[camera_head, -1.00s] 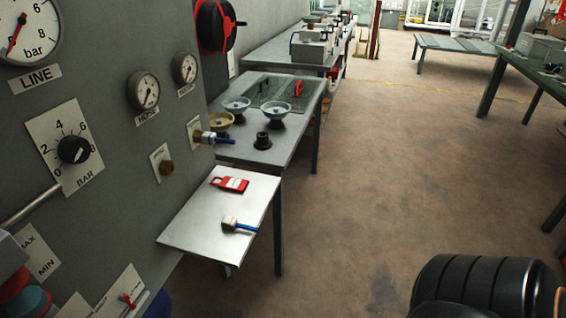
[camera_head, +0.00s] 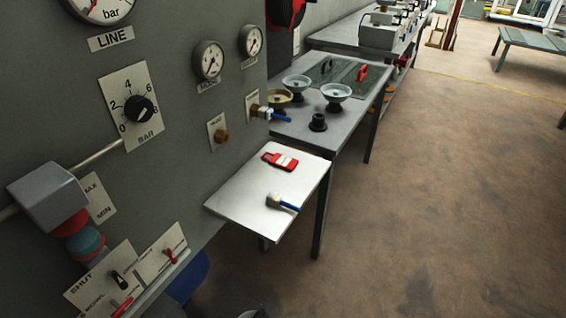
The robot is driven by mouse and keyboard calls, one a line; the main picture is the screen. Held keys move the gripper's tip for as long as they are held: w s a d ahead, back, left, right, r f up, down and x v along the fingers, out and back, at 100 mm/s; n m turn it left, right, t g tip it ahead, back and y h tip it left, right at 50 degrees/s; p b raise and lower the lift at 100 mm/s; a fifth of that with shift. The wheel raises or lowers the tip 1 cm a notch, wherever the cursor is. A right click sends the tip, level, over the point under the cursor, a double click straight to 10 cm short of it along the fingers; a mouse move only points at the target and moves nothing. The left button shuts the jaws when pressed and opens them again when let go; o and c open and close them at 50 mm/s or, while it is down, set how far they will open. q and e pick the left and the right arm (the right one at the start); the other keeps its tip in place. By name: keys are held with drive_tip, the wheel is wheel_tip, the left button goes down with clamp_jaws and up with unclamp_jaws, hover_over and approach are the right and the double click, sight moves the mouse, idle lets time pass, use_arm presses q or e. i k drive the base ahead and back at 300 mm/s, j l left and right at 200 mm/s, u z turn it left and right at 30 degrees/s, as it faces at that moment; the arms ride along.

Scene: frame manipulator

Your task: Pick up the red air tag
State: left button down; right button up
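The red air tag (camera_head: 280,161), with a pale label on it, lies flat on a small light-grey shelf (camera_head: 240,205) that sticks out from the grey panel. A fitting with a blue handle (camera_head: 282,203) lies on the same shelf, nearer to me and apart from the tag. Neither of my grippers shows in the view.
The grey panel (camera_head: 180,90) with gauges, a knob and levers fills the left side. Behind the shelf stands a metal table (camera_head: 345,130) with several cups and a small black piece. The brown floor (camera_head: 460,210) at the right is clear.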

sight(284, 162)
drive_tip(key=l+u, duration=0.1)
drive_tip(key=u, duration=0.25)
drive_tip(key=l+u, duration=0.1)
drive_tip(key=u, duration=0.2)
drive_tip(key=i+l+u, duration=0.1)
drive_tip(key=u, duration=0.25)
drive_tip(key=l+u, duration=0.65)
drive_tip(key=l, duration=0.2)
drive_tip(key=k+l+u, duration=0.1)
drive_tip(key=l, duration=0.35)
drive_tip(key=k+l+u, duration=0.15)
drive_tip(key=l, duration=0.3)
